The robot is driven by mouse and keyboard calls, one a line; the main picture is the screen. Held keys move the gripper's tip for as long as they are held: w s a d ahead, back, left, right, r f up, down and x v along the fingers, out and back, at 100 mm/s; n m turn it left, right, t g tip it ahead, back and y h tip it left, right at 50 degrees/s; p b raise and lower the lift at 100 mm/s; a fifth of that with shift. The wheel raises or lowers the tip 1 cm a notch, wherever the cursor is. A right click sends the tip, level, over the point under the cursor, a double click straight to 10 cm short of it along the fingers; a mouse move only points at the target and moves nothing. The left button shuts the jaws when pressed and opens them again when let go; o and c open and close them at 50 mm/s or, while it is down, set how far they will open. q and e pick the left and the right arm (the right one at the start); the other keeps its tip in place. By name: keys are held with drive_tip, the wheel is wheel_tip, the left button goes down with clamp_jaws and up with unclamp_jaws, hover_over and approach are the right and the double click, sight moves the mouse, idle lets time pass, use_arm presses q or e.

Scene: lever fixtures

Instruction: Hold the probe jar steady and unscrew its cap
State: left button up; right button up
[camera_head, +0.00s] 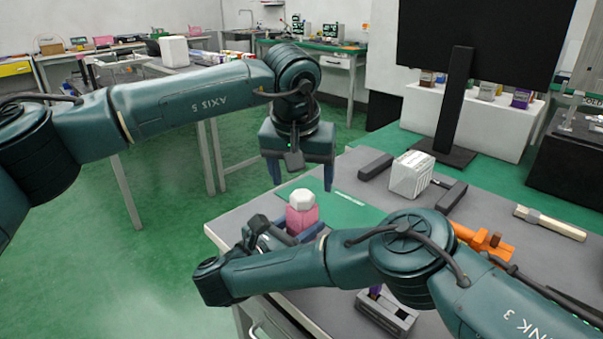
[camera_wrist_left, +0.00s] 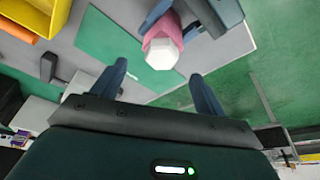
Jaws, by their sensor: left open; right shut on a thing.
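The probe jar is a pink jar (camera_head: 301,216) with a white faceted cap (camera_head: 302,198). It stands upright near the left edge of the grey table. My right gripper (camera_head: 290,228) is shut on the pink jar, low on its body. My left gripper (camera_head: 301,188) is open and points down above the white cap, its two fingers spread wide. In the left wrist view the white cap (camera_wrist_left: 161,54) lies ahead of the gap between my left fingers (camera_wrist_left: 160,88), with the pink jar (camera_wrist_left: 163,29) beyond it. No contact between my left fingers and the cap shows.
A green mat (camera_head: 345,210) lies on the grey table. A white box (camera_head: 410,174) stands between dark blocks. A black monitor stand (camera_head: 452,110) rises behind.

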use_arm(q)
drive_tip(key=shift+f, duration=1.45)
drive_tip(key=shift+c, duration=0.2)
drive_tip(key=c, duration=1.2)
drive_tip(key=n, duration=0.2)
drive_tip(key=n+y, duration=0.1)
drive_tip(key=n, duration=0.2)
drive_tip(key=shift+d+y, duration=0.15)
drive_tip(key=shift+y, duration=0.15)
drive_tip(key=n, duration=0.3)
drive_tip(key=n+g+y, duration=0.1)
drive_tip(key=n, duration=0.2)
drive_tip(key=shift+d+r+y, duration=0.1)
drive_tip(key=shift+y, duration=0.2)
drive_tip(key=n+g, duration=0.1)
drive_tip(key=n, duration=0.4)
drive_tip(key=shift+w+y, duration=0.15)
drive_tip(key=shift+y, duration=0.25)
drive_tip(key=n+g, duration=0.1)
drive_tip(key=n, duration=0.3)
drive_tip(key=shift+n, duration=0.3)
drive_tip(key=shift+r, duration=0.2)
